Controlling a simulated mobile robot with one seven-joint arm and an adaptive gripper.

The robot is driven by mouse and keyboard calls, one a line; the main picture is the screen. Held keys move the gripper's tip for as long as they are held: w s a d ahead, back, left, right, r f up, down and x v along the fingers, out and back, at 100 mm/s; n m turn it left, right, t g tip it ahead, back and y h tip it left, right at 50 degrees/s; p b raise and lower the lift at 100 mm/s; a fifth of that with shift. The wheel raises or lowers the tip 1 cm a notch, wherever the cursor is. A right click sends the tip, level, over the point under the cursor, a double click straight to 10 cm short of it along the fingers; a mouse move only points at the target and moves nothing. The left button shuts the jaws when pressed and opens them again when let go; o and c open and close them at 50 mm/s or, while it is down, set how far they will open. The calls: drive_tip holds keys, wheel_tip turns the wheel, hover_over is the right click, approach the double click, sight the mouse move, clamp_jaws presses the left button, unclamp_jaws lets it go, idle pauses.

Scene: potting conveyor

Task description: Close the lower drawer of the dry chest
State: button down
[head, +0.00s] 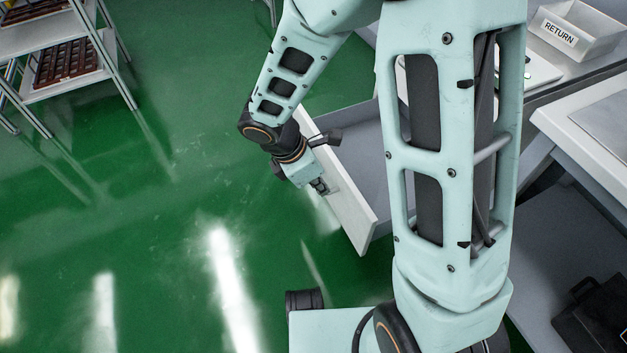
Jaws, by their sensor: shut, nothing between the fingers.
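The lower drawer (352,222) of the dry chest is pulled out, with its pale front panel facing left over the green floor. Its grey inside (362,150) shows behind the front and looks empty where visible. My gripper (322,188) is shut and empty, at the outer face of the drawer front near its middle. I cannot tell whether the fingers touch the panel. My arm hides much of the chest and the back of the drawer.
A wire-legged rack (62,50) with brown trays stands at the upper left. A white bin marked RETURN (575,30) sits on a bench at the upper right. A dark case (595,318) lies at the lower right. The green floor left of the drawer is clear.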

sight(345, 185)
drive_tip(key=shift+w+d+f, duration=0.1)
drive_tip(key=shift+w+d, duration=0.2)
drive_tip(key=shift+d, duration=0.35)
drive_tip(key=shift+w+d, duration=0.25)
drive_tip(key=shift+d, duration=0.4)
drive_tip(key=shift+w+d+f, duration=0.1)
drive_tip(key=shift+w+d, duration=0.2)
drive_tip(key=shift+d, duration=0.35)
drive_tip(key=shift+w+d+r, duration=0.1)
drive_tip(key=shift+w+d, duration=0.05)
drive_tip(key=shift+d, duration=0.35)
drive_tip(key=w+d+p, duration=0.3)
drive_tip(key=w+d, duration=0.1)
drive_tip(key=d, duration=0.6)
drive_tip(key=w+d+p, duration=0.4)
drive_tip(key=w+d, duration=0.1)
drive_tip(key=d, duration=0.6)
drive_tip(key=shift+d, duration=0.3)
